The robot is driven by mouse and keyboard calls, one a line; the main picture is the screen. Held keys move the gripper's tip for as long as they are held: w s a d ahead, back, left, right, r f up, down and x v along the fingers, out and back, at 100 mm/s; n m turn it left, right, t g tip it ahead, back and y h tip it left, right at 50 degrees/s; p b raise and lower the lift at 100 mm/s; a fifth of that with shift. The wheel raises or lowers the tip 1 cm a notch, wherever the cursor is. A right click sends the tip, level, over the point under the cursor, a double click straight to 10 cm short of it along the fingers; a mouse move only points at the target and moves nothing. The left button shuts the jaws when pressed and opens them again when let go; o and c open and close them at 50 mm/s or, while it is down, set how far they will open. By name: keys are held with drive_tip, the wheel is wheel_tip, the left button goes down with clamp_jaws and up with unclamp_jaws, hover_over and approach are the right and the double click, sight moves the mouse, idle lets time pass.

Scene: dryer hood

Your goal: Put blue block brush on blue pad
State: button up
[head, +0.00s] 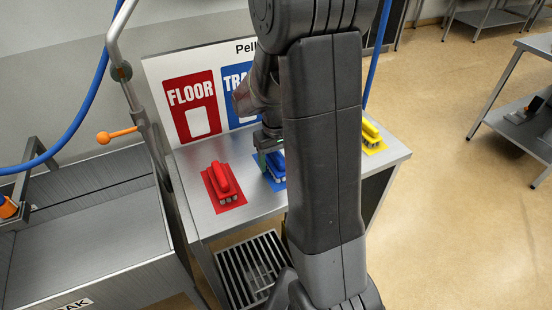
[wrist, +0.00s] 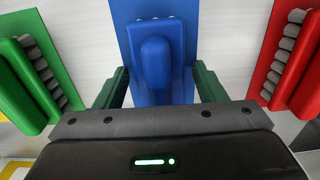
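The blue block brush (wrist: 155,62) lies on the blue pad (wrist: 122,14), handle up, in the middle of the wrist view. In the head view the brush (head: 279,158) is partly hidden behind my arm, with a strip of the blue pad (head: 269,180) showing. My gripper (wrist: 160,86) is open, with one green finger on each side of the brush handle. Whether the fingers touch the brush's sides cannot be told. In the head view my gripper (head: 267,146) is down at the brush, mostly hidden by my arm.
A red brush (head: 222,180) on a red pad lies left of the blue one. A yellow brush (head: 371,133) lies at the right end of the steel table (head: 262,208). A green brush (wrist: 32,85) shows in the wrist view. A sign board (head: 160,75) stands behind.

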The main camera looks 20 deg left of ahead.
sight(276, 154)
wheel_tip(276, 154, up, 12)
drive_tip(key=shift+r, duration=0.2)
idle(0.5)
drive_tip(key=shift+f, duration=0.1)
wheel_tip(276, 154, down, 13)
drive_tip(key=shift+r, duration=2.4)
